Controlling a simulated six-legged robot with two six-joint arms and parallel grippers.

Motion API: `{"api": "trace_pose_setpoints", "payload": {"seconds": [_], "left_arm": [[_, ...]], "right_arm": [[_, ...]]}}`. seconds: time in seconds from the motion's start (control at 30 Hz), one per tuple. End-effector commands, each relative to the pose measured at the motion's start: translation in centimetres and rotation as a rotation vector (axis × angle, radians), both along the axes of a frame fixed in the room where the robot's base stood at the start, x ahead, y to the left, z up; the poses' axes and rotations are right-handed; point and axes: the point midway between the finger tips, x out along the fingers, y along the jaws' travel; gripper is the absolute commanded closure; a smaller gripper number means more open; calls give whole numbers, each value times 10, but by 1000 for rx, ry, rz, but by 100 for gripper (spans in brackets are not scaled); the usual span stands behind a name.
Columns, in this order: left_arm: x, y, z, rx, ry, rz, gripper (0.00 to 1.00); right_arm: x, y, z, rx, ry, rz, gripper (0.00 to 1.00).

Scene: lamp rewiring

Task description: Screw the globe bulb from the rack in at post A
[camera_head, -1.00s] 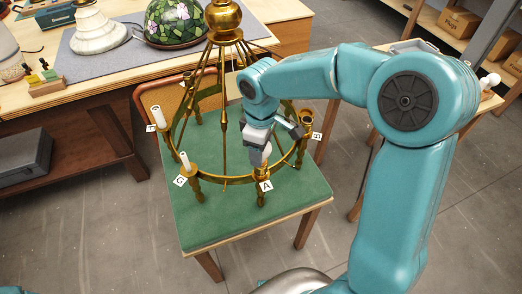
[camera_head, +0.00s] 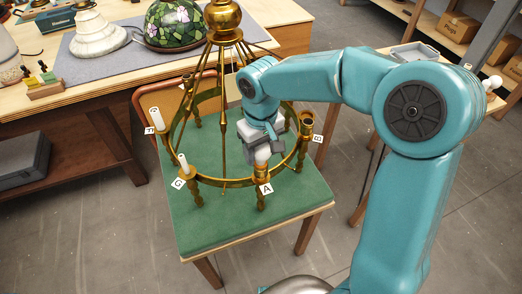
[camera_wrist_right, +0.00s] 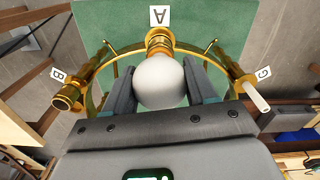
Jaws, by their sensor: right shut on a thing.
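The white globe bulb (camera_wrist_right: 160,82) is between the fingers of my right gripper (camera_wrist_right: 162,90) in the right wrist view. My right gripper (camera_head: 264,150) is shut on it above post A (camera_head: 262,172) of the brass chandelier. The bulb (camera_head: 263,154) shows only as a small white patch in the head view, at the top of post A's brass socket (camera_wrist_right: 158,42). I cannot tell how far its base sits in the socket. The white A label (camera_head: 265,189) is on the ring below the post. My left gripper is not in view.
The chandelier ring (camera_head: 228,184) stands on a green-topped table (camera_head: 225,225). Post G (camera_head: 184,165) and post F (camera_head: 156,120) hold white candle sleeves; post B (camera_head: 306,122) is a bare brass cup. A workbench with lampshades (camera_head: 101,33) is behind.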

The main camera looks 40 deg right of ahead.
Motion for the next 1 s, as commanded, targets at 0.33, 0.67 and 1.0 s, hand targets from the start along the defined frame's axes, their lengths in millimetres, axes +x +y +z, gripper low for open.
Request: {"api": "trace_pose_setpoints", "payload": {"seconds": [0.33,0.67,1.0], "left_arm": [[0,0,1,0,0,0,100],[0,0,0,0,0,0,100],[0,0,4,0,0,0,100]], "right_arm": [[1,0,1,1,-3,3,14],[1,0,18,1,-5,3,14],[2,1,106,2,-8,3,14]]}}
